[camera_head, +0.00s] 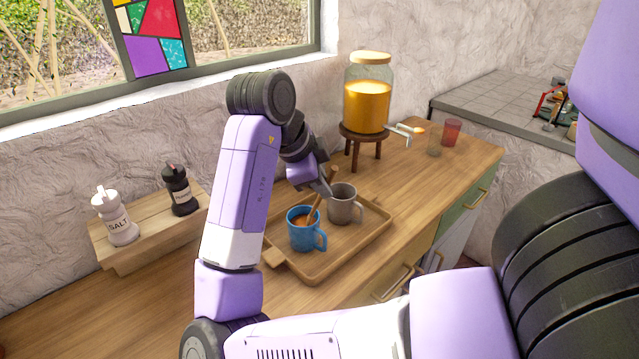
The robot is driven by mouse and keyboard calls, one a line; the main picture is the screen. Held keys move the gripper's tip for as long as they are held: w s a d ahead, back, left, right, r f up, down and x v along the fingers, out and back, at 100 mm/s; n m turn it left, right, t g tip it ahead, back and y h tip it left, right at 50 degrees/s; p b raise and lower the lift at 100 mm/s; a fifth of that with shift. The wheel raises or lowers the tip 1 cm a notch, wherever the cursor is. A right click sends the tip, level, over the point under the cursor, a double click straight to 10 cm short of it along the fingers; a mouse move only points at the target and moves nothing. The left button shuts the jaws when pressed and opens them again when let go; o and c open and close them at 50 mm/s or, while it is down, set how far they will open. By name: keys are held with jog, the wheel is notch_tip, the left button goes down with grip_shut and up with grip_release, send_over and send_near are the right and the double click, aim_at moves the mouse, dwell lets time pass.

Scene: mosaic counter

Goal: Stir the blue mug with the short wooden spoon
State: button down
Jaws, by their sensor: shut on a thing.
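The blue mug (302,240) stands upright at the front left of a wooden tray (340,262), its handle to the right. Brown liquid shows inside it. The short wooden spoon (314,211) stands tilted in the mug, its lower end hidden inside and its upper part leaning up to the right. My gripper (325,188) is above and just behind the blue mug, shut on the spoon. The fingertips are small and partly hidden by my arm. A grey mug (345,205) stands upright on the tray, right of the spoon and close to my gripper.
A glass dispenser (367,100) of orange drink stands on a wooden stool (362,140) behind the tray. A red cup (451,132) and a clear glass (434,144) are to its right. Salt (117,222) and black (180,192) shakers stand on a wooden riser (150,240) at left.

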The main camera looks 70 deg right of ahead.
jog(key=shift+s+a+r+p, duration=0.15)
jog(key=shift+s+r+p, duration=0.15)
jog(key=shift+r+p, duration=0.4)
jog(key=shift+s+a+r+p, duration=0.25)
jog(key=shift+r+p, duration=0.3)
jog(key=shift+r, duration=0.35)
jog(key=shift+s+a+r+p, duration=0.1)
jog(key=shift+s+r+p, duration=0.2)
jog(key=shift+r+p, duration=0.4)
notch_tip(320, 180, up, 4)
jog(key=p, duration=0.3)
jog(key=shift+r, duration=0.1)
